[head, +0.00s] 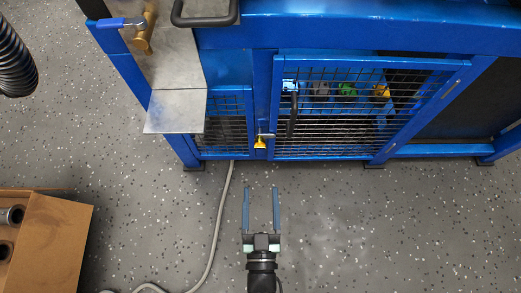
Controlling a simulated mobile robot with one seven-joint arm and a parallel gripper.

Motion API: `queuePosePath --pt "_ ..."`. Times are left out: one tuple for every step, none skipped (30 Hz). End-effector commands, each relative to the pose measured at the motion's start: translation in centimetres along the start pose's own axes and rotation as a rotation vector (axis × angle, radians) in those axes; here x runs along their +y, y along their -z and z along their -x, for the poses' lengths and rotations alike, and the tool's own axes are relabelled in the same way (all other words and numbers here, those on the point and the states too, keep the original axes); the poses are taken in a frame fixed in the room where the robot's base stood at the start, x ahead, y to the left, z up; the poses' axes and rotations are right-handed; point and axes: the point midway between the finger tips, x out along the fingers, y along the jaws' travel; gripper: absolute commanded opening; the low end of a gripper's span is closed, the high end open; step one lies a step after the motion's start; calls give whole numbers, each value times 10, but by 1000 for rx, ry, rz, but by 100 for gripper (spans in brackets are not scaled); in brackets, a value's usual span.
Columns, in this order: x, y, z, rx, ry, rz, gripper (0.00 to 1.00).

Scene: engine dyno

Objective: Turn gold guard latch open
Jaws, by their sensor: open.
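A small gold latch (260,143) sits at the lower left edge of the blue-framed mesh guard door (345,137), on the post between two mesh panels. A short silvery bar crosses just above it. My gripper (261,190) is at the lower middle of the head view, pointing up the picture at the latch. Its two long blue-grey fingers are apart with nothing between them. The fingertips are clear of the latch and the door in the picture. The latch is too small to tell its exact turn position.
A dark vertical handle (292,114) is on the mesh door. A brass valve (143,36) with a blue lever is at upper left, above a bare metal plate (175,108). A grey cable (218,225) runs along the floor left of my gripper. A cardboard box (55,245) stands at lower left.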

Motion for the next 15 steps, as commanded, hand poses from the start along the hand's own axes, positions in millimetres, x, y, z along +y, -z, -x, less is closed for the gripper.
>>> queuePosePath --pt "-1 -7 3 -4 1 -1 70" --pt "-1 -8 3 -4 1 -1 70" --pt "-1 -8 2 -4 1 -1 70" --pt "-1 -8 0 -3 2 -1 70" --pt "-1 -8 -3 -3 2 -1 70" --pt "-1 -8 -9 -1 2 -1 70" --pt "-1 -8 -13 -1 2 -1 70" --pt "-1 -8 -18 0 2 0 70" --pt "-1 -8 -26 1 1 0 70" --pt "-1 -9 -33 2 2 1 70" --pt "-1 -9 -39 1 2 1 70" --pt "-1 -9 -48 2 1 1 70" --pt "0 -10 -54 1 1 1 70" --pt "-1 -10 -61 2 2 1 70" --pt "-1 -9 -70 2 2 0 70"
